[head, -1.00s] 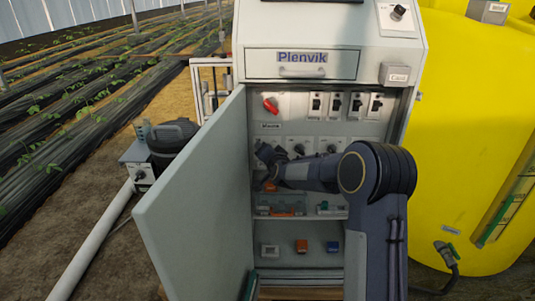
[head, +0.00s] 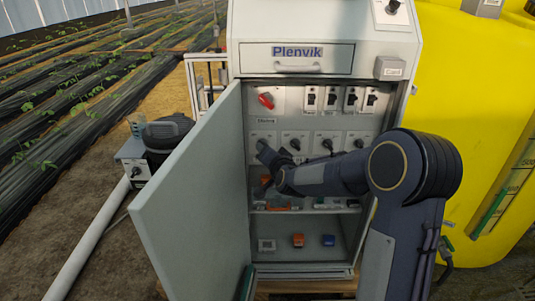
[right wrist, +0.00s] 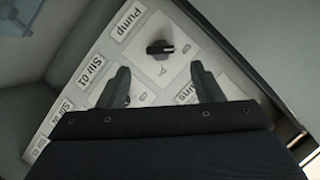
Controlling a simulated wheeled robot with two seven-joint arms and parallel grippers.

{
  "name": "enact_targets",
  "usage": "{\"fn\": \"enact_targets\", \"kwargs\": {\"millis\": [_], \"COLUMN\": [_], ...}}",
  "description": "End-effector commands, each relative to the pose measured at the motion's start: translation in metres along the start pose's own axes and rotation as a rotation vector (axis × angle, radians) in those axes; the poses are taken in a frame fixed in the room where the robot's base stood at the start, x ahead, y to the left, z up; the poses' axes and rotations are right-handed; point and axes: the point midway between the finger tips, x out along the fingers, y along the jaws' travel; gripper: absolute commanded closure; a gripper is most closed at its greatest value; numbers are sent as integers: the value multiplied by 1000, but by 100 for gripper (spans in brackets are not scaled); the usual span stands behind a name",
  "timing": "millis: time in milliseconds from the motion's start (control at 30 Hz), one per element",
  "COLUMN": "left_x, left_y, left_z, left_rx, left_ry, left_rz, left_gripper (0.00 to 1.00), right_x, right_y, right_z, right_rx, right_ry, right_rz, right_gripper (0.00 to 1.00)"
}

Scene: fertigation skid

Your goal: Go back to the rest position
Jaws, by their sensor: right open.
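My right arm reaches from the lower right into the open grey Plenvik cabinet (head: 236,60). Its gripper (head: 264,170) is at the left of the lower knob row, near the hinged door (head: 190,200), and partly hides the leftmost knob panel. In the right wrist view the gripper (right wrist: 158,72) has its two fingers spread, with nothing between them. A black knob (right wrist: 160,48) on a white plate shows beyond the fingertips, beside a "Pump" label (right wrist: 128,22). Whether the fingers touch the panel I cannot tell. My left gripper is not in view.
A red rotary switch (head: 266,100) and several black switches sit above the knobs. Orange and blue blocks (head: 328,240) are on the cabinet's lower level. A yellow tank (head: 475,130) stands right; a motor-like unit (head: 168,135) stands left of the door.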

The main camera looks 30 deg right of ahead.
Motion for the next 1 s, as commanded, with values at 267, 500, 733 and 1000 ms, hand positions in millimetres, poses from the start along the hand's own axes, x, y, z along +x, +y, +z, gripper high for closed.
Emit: {"fn": "enact_targets", "kwargs": {"millis": [267,500,733,1000], "left_x": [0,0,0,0], "left_y": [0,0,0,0], "left_z": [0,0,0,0], "left_rx": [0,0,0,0], "left_ry": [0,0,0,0], "left_rz": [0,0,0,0], "left_gripper": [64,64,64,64], "right_x": [-5,-96,-235,-340], "right_y": [-2,-15,0,34], "right_z": [-2,4,49,99], "right_rx": [-3,-86,-264,-424], "right_ry": [-11,-229,-545,-777], "right_rz": [0,5,0,2], "right_gripper": [40,40,40,40]}}
